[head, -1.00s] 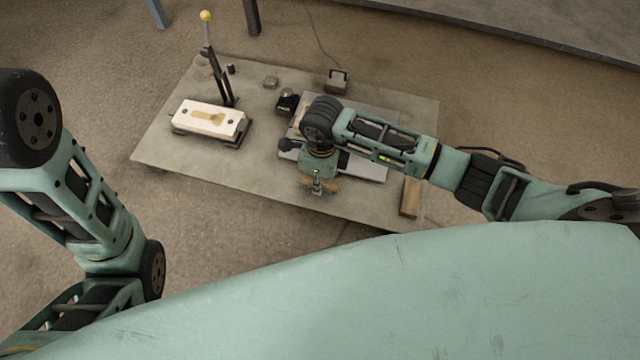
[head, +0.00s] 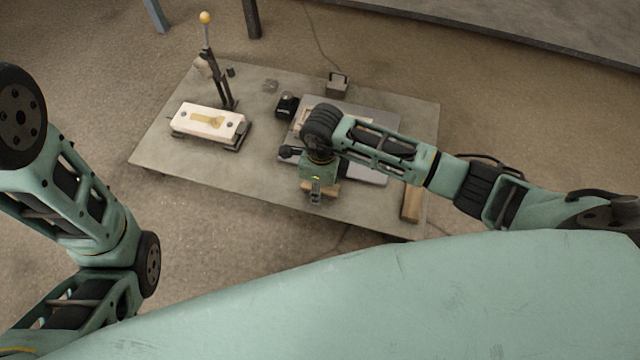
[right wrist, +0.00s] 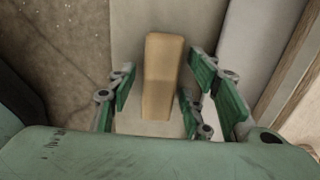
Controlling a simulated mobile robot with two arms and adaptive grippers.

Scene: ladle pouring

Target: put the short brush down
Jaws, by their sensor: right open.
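The short brush shows in the right wrist view as a plain wooden block (right wrist: 162,80), lying on the grey table between the spread fingers. My right gripper (right wrist: 160,100) is open around it, with a gap visible on each side. In the head view the right gripper (head: 316,194) points down at the table's front edge, and part of the wooden block (head: 329,188) shows beside it. Any bristles are hidden. My left arm is at the left of the head view, but its gripper is out of view.
The table (head: 165,145) holds a white mould with a ladle-shaped recess (head: 192,116), an upright lever with a yellow knob (head: 205,18), a grey plate (head: 372,172) under my right arm, and another wooden block (head: 411,203) at right. The front left of the table is clear.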

